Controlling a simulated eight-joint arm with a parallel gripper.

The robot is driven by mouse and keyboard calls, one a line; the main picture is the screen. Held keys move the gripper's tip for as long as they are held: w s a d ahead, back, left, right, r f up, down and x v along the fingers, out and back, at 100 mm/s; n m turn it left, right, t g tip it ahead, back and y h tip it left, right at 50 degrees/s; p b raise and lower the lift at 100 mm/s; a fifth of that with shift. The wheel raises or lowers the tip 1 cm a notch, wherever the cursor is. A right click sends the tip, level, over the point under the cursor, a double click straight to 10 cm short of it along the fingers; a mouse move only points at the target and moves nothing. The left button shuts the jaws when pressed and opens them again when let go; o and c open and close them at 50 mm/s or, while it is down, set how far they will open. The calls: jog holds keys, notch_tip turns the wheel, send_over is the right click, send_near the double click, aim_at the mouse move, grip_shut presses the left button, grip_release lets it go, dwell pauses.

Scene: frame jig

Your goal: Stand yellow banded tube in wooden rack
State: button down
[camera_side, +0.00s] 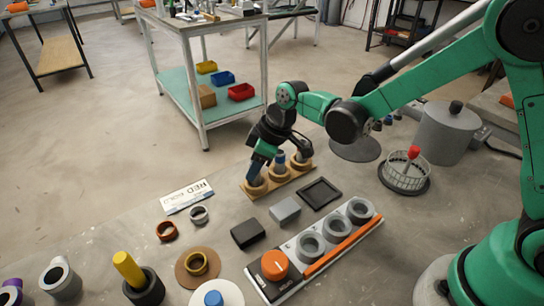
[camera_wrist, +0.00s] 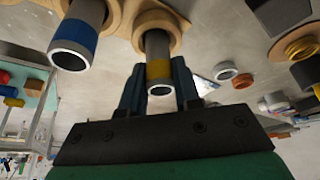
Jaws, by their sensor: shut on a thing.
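The yellow banded tube (camera_wrist: 158,58) is a grey hollow tube with a yellow band. In the wrist view it sits between the blue fingers of my gripper (camera_wrist: 159,72), which is shut on it. Its far end meets a round ring of the wooden rack (camera_wrist: 176,22) and appears to be inside it; how deep is hidden. In the side view my gripper (camera_side: 255,171) is over the left ring of the wooden rack (camera_side: 279,182), and its fingers hide the tube. A blue banded tube (camera_wrist: 78,38) stands in the neighbouring ring; it also shows in the side view (camera_side: 280,157).
A black square tray (camera_side: 319,193), a grey block (camera_side: 285,211) and a black block (camera_side: 248,234) lie in front of the rack. A white panel with an orange knob (camera_side: 274,264) and grey rings is nearer. A wire basket (camera_side: 405,172) stands right. A printed card (camera_side: 187,196) lies left.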

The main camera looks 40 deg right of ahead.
dwell(0.3)
jog(key=shift+c, duration=1.9)
grip_release()
jog(key=shift+r, duration=0.7)
jog(key=shift+r, duration=0.1)
jog(key=shift+r, duration=3.4)
